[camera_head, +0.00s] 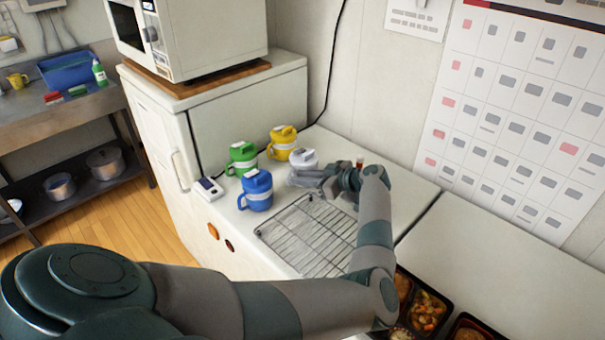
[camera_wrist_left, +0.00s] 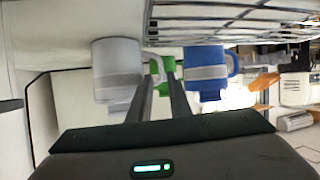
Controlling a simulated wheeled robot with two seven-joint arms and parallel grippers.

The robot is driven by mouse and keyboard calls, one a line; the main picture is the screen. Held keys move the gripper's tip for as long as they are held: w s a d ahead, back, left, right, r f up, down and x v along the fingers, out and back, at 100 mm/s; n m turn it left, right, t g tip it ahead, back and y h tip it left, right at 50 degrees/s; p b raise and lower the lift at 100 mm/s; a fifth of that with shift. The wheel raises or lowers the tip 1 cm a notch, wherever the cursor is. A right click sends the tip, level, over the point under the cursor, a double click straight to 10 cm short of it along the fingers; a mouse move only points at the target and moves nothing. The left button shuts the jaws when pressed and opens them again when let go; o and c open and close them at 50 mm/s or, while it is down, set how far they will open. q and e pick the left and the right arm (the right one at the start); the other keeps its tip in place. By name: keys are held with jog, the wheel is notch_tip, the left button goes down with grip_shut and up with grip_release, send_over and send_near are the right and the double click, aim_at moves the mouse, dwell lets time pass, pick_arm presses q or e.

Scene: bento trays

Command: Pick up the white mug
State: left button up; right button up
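My right gripper is not in view.
A blue mug (camera_head: 257,190), a green mug (camera_head: 242,158) and a yellow mug (camera_head: 282,142) stand near the white one. A wire rack (camera_head: 310,235) lies in front, under my arm. Bento trays (camera_head: 430,312) are at the lower right. A microwave (camera_head: 205,38) stands behind.

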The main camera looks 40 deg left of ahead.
pick_arm(q)
jog(key=a+f+b, duration=0.1)
jog(key=a+f, duration=0.1)
jog(key=shift+s+a+b, duration=0.3)
jog(key=shift+a+b, duration=0.05)
jog(key=shift+a+f, duration=0.2)
jog(key=shift+a, duration=0.45)
jog(key=shift+d+r, duration=0.15)
grip_shut()
